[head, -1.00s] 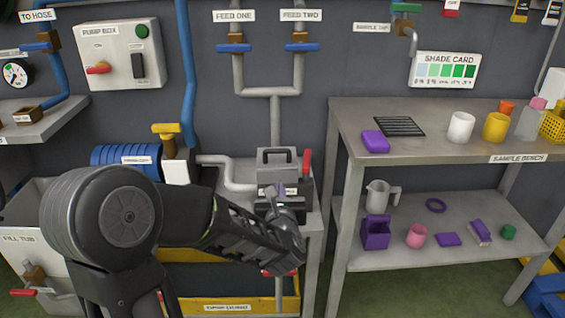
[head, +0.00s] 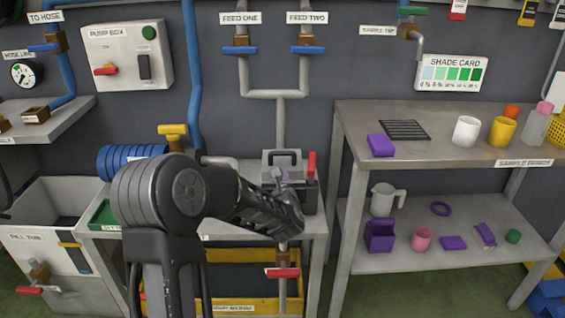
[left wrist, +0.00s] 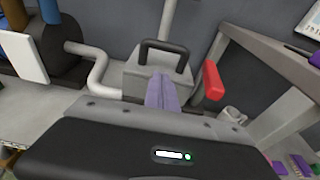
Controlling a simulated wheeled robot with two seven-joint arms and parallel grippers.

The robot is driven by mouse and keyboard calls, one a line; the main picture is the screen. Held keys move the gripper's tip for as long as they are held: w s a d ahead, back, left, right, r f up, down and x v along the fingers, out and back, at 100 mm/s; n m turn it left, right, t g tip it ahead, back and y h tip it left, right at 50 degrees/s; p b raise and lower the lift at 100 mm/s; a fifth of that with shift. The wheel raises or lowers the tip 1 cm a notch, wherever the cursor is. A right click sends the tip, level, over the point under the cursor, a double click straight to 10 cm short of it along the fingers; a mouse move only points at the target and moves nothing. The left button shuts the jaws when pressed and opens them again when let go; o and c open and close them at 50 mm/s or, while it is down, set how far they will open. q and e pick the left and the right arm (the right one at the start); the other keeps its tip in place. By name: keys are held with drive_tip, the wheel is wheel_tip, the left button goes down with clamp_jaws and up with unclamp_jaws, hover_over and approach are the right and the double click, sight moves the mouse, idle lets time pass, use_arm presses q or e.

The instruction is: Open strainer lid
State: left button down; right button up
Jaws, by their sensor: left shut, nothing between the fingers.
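The strainer is a grey box (head: 305,193) on the low bench, with a grey lid (head: 268,158) and a black bar handle (head: 284,153) on top. A red lever (head: 311,163) stands upright at its right side. In the left wrist view the lid's handle (left wrist: 162,43) arches just beyond my fingertips, and the red lever (left wrist: 213,80) is to their right. The lid looks closed. My left gripper (head: 281,176) is shut and empty, in front of the strainer; its fingers (left wrist: 162,88) point at the handle. Contact cannot be told. My left arm hides the strainer's lower front. My right gripper is not in view.
A grey pipe (left wrist: 98,65) enters the strainer from the left, beside the pump (head: 133,158). A yellow-rimmed tray (head: 235,308) sits below. The sample bench (head: 440,150) with cups stands close on the right. The fill tub (head: 40,250) is at left.

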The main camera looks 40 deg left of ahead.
sight(283, 162)
use_arm(q)
drive_tip(key=shift+w+a+r+p, duration=0.15)
drive_tip(key=shift+w+a+r, duration=0.25)
drive_tip(key=shift+w+r, duration=0.2)
drive_tip(key=shift+w+a+r+p, duration=0.15)
drive_tip(key=shift+w+a+r, duration=0.25)
drive_tip(key=shift+w+r, duration=0.15)
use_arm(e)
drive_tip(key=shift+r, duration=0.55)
use_arm(q)
drive_tip(key=shift+r, duration=0.1)
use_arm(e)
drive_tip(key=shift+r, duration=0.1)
